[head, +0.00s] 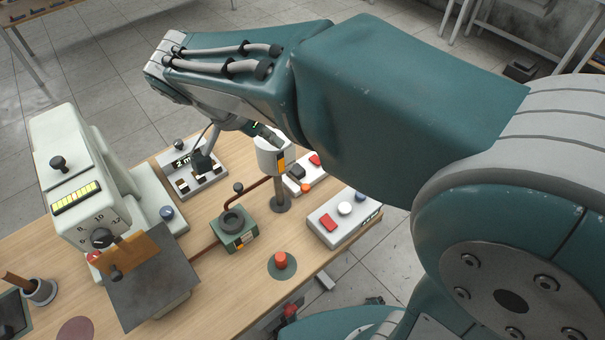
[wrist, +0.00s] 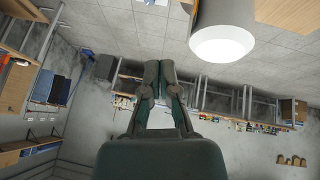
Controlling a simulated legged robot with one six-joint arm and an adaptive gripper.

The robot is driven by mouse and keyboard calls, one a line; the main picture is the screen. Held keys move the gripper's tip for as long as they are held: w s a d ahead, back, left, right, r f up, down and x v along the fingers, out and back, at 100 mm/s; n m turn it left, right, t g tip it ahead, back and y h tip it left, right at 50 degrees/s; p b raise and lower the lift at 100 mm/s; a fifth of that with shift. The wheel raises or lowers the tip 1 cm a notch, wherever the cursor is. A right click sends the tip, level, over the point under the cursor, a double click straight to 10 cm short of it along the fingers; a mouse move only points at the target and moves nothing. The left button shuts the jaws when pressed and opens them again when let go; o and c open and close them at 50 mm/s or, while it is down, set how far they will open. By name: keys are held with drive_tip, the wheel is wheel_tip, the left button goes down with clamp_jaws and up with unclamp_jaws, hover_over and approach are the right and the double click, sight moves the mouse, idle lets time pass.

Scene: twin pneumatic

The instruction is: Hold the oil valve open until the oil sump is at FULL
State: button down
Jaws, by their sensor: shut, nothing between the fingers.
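A small dark knob (head: 238,187) stands by the pipe and may be the oil valve. In the wrist view my gripper (wrist: 166,72) is shut and empty, its fingers together, with the cylinder (wrist: 222,44) to its upper right, apart from them. In the head view I cannot make out the fingers.
A pale machine (head: 75,160) with a dial and yellow gauge fills the table's left. A display unit (head: 190,178), button boxes (head: 343,215) and a red button (head: 281,260) surround the sump. My arm covers the upper right.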

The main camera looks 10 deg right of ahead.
drive_tip(key=shift+w+a+f+m+h, duration=0.15)
drive_tip(key=shift+a+m, duration=0.1)
drive_tip(key=shift+a, duration=0.2)
drive_tip(key=shift+w+a+r+m+h, duration=0.15)
drive_tip(key=shift+a+m, duration=0.1)
drive_tip(key=shift+a, duration=0.15)
drive_tip(key=shift+s+d+f, duration=0.1)
drive_tip(key=shift+d+f, duration=0.1)
hover_over(296, 182)
drive_tip(key=f, duration=0.8)
drive_tip(key=shift+w, duration=0.3)
drive_tip(key=shift+s+f, duration=0.2)
drive_tip(key=shift+f, duration=0.45)
drive_tip(key=shift+s+f, duration=0.15)
drive_tip(key=shift+f, duration=0.45)
drive_tip(key=shift+s+f, duration=0.2)
drive_tip(key=shift+f, duration=0.5)
